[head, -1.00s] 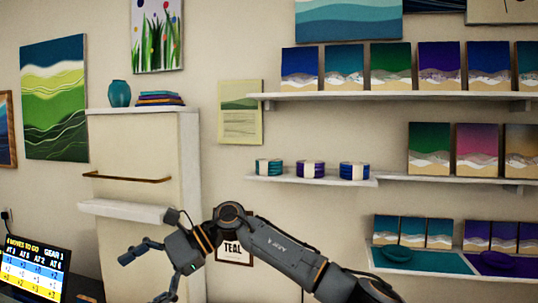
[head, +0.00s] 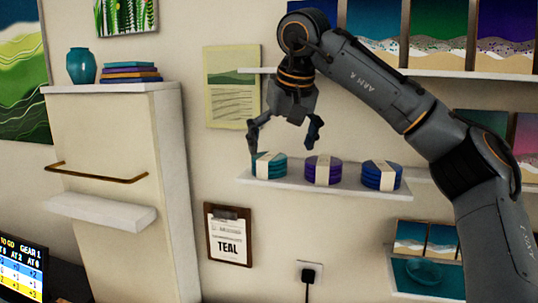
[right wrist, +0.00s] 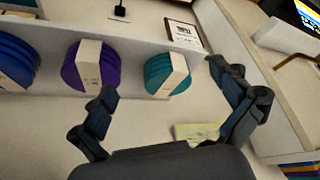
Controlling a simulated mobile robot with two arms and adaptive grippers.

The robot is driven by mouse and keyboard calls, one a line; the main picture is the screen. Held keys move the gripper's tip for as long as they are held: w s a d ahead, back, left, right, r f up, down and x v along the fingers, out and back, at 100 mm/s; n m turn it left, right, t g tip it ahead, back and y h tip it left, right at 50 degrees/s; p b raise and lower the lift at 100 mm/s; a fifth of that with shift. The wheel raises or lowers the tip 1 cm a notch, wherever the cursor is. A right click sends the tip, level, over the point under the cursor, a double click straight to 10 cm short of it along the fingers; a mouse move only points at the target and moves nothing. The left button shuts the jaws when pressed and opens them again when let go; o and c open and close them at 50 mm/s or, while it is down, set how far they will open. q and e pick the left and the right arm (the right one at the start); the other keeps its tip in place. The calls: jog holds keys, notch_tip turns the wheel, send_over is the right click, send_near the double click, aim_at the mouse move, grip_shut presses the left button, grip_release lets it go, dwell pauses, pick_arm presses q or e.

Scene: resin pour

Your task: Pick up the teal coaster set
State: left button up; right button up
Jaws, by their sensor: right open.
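The teal coaster set (head: 269,167) is a round stack with a pale paper band, at the left end of a small wall shelf (head: 300,188). It also shows in the right wrist view (right wrist: 167,72), ahead of the fingers. My right gripper (head: 284,148) is open and points down just above the teal set, with its fingers apart and nothing between them. In the right wrist view its two fingers (right wrist: 172,108) frame the space before the teal set. My left gripper is in neither view.
A purple coaster set (head: 322,171) and a blue coaster set (head: 381,176) stand to the right on the same shelf. A clipboard reading TEAL (head: 228,236) hangs below. A white cabinet (head: 118,115) with a teal vase (head: 81,66) and books stands left.

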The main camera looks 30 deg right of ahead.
aim_at(270, 156)
jog(key=w, duration=0.2)
jog(key=w+d+p, duration=0.1)
jog(key=w, duration=0.1)
jog(key=w+d+p, duration=0.1)
jog(key=w, duration=0.1)
jog(key=shift+w+d+f, duration=0.1)
jog(key=shift+w+f, duration=0.05)
jog(key=shift+w, duration=0.05)
jog(key=shift+w+p, duration=0.15)
jog(key=shift+p, duration=0.15)
jog(key=shift+w+f, duration=0.1)
jog(key=shift+f, duration=0.2)
jog(key=p+x, duration=0.2)
jog(key=x, duration=0.2)
jog(key=shift+f, duration=0.25)
jog(key=shift+r, duration=0.1)
jog(key=c, duration=0.7)
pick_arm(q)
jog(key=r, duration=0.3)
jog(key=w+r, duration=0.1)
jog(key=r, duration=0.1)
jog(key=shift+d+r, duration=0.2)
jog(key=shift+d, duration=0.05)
pick_arm(e)
jog(key=c, duration=0.6)
